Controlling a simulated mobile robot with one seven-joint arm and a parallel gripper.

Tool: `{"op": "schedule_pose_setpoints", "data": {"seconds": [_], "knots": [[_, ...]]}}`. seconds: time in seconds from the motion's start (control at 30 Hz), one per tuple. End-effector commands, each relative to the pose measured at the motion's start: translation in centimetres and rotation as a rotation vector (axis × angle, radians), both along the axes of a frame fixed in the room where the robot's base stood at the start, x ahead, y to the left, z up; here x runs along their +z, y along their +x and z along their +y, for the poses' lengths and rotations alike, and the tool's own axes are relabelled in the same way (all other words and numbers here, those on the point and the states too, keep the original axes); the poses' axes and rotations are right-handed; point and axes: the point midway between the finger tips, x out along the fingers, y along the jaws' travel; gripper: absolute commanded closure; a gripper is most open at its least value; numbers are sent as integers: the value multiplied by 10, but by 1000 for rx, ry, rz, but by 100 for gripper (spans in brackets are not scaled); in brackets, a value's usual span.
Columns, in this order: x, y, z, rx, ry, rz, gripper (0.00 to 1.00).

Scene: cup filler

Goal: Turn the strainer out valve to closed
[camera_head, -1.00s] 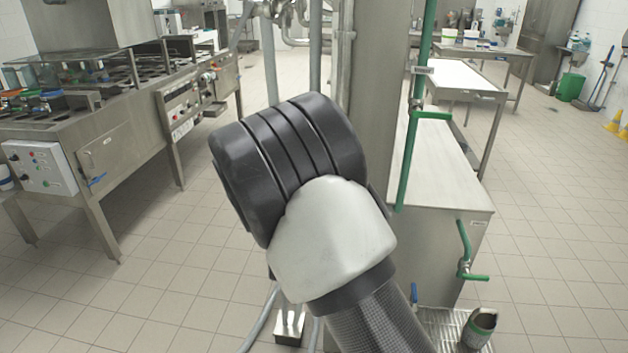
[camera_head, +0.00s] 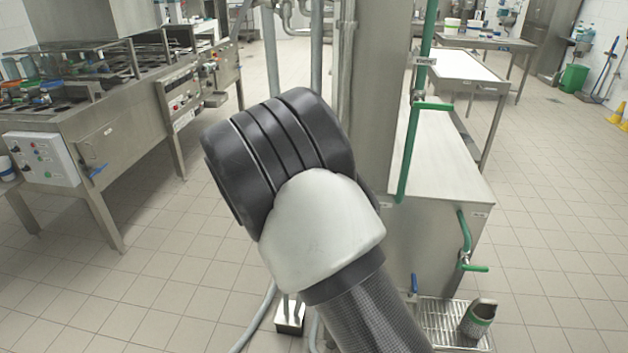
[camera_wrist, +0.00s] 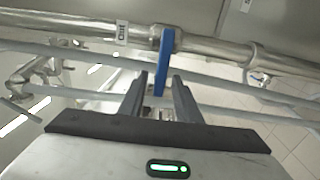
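In the wrist view a valve with a blue lever handle (camera_wrist: 166,50) sits on a metal pipe (camera_wrist: 208,46), beside a white label (camera_wrist: 122,32) that reads "Out". The handle lies across the pipe and points down toward my gripper. My gripper (camera_wrist: 160,79) is open, with one finger on each side of the handle's lower end. Gaps show between handle and fingers, though depth is hard to judge. In the head view my own arm hides the gripper and this valve.
Thin grey tubes (camera_wrist: 225,71) run across the wrist view close to the fingers. In the head view a steel tank (camera_head: 440,235) with green pipes (camera_head: 416,110) stands right of my arm. A metal cup (camera_head: 478,318) stands on a drip grate (camera_head: 445,322). Tiled floor is open at left.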

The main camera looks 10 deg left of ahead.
Motion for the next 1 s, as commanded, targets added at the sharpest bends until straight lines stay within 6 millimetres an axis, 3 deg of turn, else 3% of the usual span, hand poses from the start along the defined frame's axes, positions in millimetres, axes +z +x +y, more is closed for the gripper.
{"op": "schedule_pose_setpoints", "data": {"seconds": [0.23,0.37,0.8,1.0], "knots": [[0,-4,1,1,2,0,70],[0,-20,2,2,3,2,70],[0,-125,6,4,0,1,70],[0,-159,6,2,1,1,70]]}}
